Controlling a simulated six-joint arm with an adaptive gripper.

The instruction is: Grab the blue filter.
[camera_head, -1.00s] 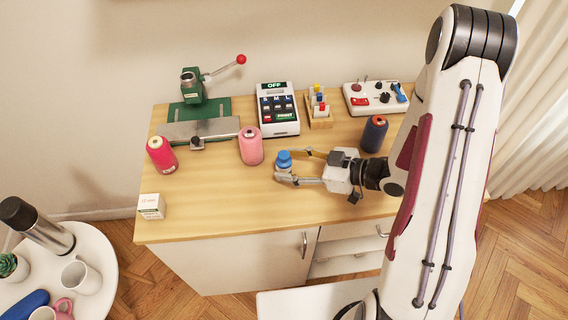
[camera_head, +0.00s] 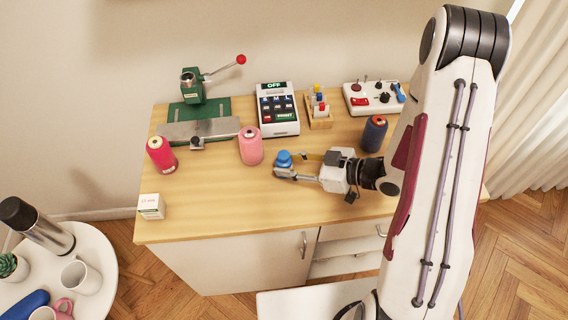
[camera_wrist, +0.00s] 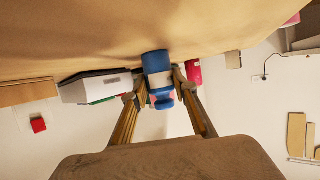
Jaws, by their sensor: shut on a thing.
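The blue filter (camera_head: 284,158) is a small blue piece with a pale band around its middle. It stands on the wooden table, right of the pink spool, partly hidden by a finger in the head view. My gripper (camera_head: 287,168) reaches in from the right, low over the tabletop, and is shut on the filter. In the wrist view the filter (camera_wrist: 158,78) sits between the two fingertips (camera_wrist: 157,85), one on each side. I cannot tell whether it is lifted off the table.
A pink spool (camera_head: 251,147) stands close left of the filter, a dark blue spool (camera_head: 374,134) behind my wrist. A control box (camera_head: 278,110) and a rack of small coloured pieces (camera_head: 318,108) stand behind.

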